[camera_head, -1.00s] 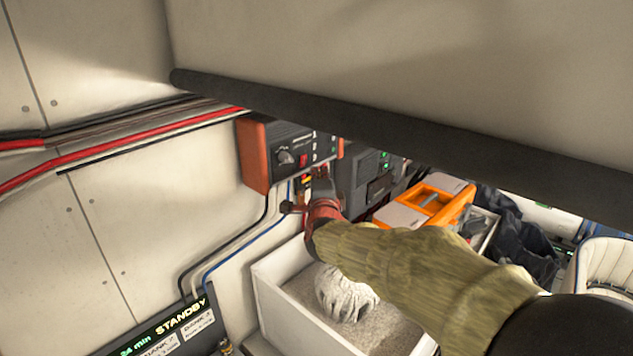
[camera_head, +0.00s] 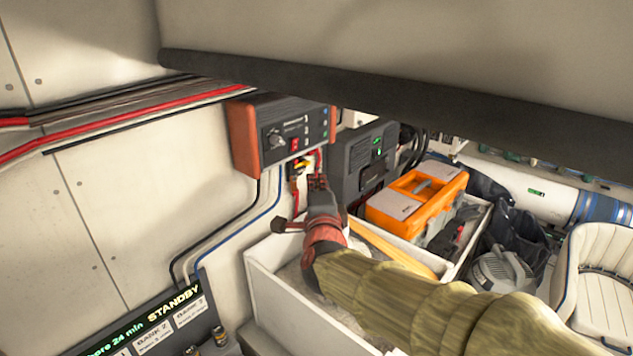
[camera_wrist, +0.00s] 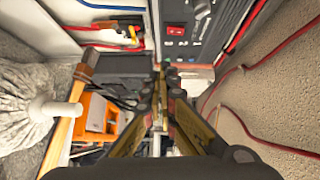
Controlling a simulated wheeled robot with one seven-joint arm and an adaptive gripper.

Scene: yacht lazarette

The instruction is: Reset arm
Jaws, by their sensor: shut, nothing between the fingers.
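My arm, in a tan fabric sleeve (camera_head: 430,305), reaches from the lower right toward the left wall. My gripper (camera_head: 318,184) is at its end, just below the orange-sided control box (camera_head: 280,133). In the wrist view my gripper (camera_wrist: 161,68) is shut, its fingers together with nothing between them. The box's dark face with a red switch (camera_wrist: 177,30) is beyond the fingertips at the top. I cannot tell from the head view whether the fingers touch anything.
A white bin (camera_head: 262,300) lies under my arm. An orange toolbox (camera_head: 415,200) stands in another white tray behind it. A lit STANDBY panel (camera_head: 150,318) is lower left. A dark-edged overhang (camera_head: 400,95) crosses above. A white mop-like thing (camera_wrist: 25,100) is left in the wrist view.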

